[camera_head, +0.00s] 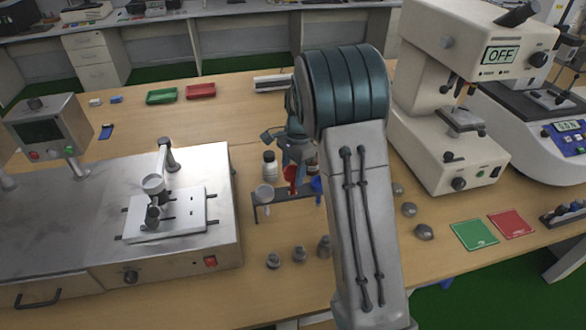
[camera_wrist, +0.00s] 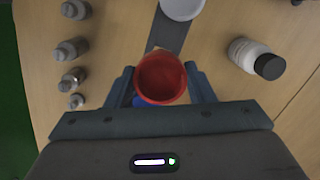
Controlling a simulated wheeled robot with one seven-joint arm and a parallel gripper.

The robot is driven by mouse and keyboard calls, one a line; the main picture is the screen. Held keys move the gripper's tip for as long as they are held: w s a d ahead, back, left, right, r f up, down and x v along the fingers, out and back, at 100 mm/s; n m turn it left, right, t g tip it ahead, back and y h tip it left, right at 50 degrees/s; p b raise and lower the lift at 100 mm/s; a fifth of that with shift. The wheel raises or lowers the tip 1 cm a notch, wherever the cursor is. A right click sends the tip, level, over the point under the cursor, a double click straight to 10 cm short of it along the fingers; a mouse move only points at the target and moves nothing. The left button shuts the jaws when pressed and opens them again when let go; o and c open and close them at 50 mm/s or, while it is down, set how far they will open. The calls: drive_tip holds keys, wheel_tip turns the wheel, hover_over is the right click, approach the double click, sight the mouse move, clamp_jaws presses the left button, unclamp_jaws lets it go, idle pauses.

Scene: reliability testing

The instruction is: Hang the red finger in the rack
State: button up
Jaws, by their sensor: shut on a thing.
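The red finger (camera_head: 291,174), a cup-like piece with a narrow lower end, is between the jaws of my gripper (camera_head: 293,152). In the wrist view its round open rim (camera_wrist: 160,77) faces the camera, with a jaw on either side. The dark rack (camera_head: 297,193) is directly below it. A white finger (camera_head: 264,193) hangs at the rack's left end, and a blue finger (camera_head: 317,185) is at its right, partly hidden by my arm. The red finger appears upright over the rack's middle. I cannot tell whether it is seated in a slot.
A white bottle with a black cap (camera_wrist: 250,57) stands behind the rack. Several grey metal weights (camera_wrist: 70,50) stand in front of it. A metal-topped machine (camera_head: 225,200) is at left, and a large cream machine (camera_head: 440,150) is at right.

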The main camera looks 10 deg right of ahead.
sight(293, 175)
drive_tip(key=shift+f, duration=0.1)
idle(0.3)
drive_tip(key=shift+f+b, duration=0.95)
drive_tip(key=shift+f, duration=0.7)
drive_tip(key=shift+f+b, duration=0.3)
drive_tip(key=shift+f, duration=0.35)
drive_tip(key=o, duration=1.7)
drive_tip(key=shift+c, duration=0.2)
drive_tip(key=shift+w+d+r+p, duration=0.1)
drive_tip(key=shift+d+r+p, duration=0.1)
drive_tip(key=shift+r+p, duration=1.35)
drive_tip(key=shift+w+d+r+p, duration=0.1)
drive_tip(key=shift+d+r+p, duration=0.1)
drive_tip(key=shift+r+p, duration=1.35)
